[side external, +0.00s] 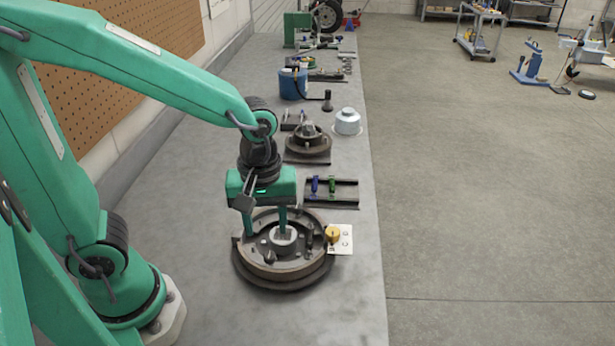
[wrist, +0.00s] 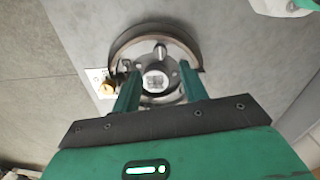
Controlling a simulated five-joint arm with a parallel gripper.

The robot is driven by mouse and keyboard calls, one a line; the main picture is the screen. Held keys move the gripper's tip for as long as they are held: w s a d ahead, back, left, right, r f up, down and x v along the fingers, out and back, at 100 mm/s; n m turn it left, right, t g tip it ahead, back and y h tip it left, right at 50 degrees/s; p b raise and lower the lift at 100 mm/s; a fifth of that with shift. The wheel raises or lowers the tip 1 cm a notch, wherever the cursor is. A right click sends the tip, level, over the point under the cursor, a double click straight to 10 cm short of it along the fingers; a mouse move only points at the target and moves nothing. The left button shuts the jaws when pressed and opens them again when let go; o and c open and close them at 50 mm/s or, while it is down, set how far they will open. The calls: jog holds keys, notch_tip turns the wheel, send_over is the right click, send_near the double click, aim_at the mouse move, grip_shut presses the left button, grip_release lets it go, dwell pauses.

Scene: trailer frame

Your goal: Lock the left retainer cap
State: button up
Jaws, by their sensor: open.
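A round brake assembly (side external: 282,284) with curved shoes, a backing plate and a central hub (side external: 284,238) lies on the bench below my gripper. It also shows in the wrist view (wrist: 130,41), with the hub (wrist: 155,80) between my fingers. A small gold cap (side external: 332,234) sits on a white card at the assembly's right edge; in the wrist view the gold cap (wrist: 107,88) is at the left. I cannot tell which part is the left retainer cap. My gripper (side external: 266,233) is open, pointing down with its fingers apart over the assembly. In the wrist view my gripper (wrist: 159,78) holds nothing.
A black rack (side external: 345,205) with blue and green tools (side external: 332,184) lies just behind the assembly. Further back are a dark hub part (side external: 310,140), a silver canister (side external: 347,122) and a blue container (side external: 293,83). The front of the bench (side external: 225,315) is clear.

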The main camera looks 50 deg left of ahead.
aim_at(269, 255)
jog(key=shift+f, duration=3.9)
grip_shut()
